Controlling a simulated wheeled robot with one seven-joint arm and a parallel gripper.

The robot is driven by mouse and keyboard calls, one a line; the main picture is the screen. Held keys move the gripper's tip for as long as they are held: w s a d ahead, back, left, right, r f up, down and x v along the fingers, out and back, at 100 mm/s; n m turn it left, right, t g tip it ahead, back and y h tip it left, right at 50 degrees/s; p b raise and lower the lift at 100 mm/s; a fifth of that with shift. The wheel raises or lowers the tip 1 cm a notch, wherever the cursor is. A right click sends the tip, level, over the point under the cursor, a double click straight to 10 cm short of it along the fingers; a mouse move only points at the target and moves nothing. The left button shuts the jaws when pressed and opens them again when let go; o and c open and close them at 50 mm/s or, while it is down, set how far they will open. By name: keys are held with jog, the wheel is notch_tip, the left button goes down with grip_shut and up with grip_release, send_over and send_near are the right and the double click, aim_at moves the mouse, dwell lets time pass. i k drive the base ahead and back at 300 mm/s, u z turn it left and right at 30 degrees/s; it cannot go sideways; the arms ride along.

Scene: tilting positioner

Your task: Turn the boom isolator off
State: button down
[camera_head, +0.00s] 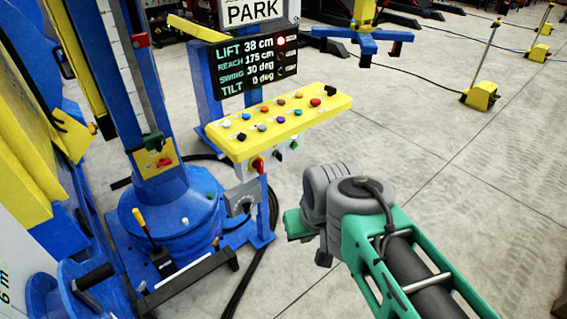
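A yellow control panel (280,122) carries several coloured buttons, with a black knob at its right end. Under its front edge are a red rotary handle (258,165) and two small dark-and-green switches (286,151). A grey plate with a round dial (241,199) is on the blue stand below. Another red handle sits on a yellow plate (164,161) on the blue column. No readable label shows which is the boom isolator. My green and grey arm comes in from the lower right, its wrist right of and below the panel, apart from it.
A blue round base (172,215) and levers stand left. Dark cables cross the floor.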

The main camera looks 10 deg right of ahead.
aim_at(258, 165)
jog(key=z, duration=0.4)
jog(key=i, duration=1.4)
jog(key=u, duration=1.2)
jog(key=k, duration=0.55)
jog(key=u, duration=0.6)
jog(key=i, duration=0.45)
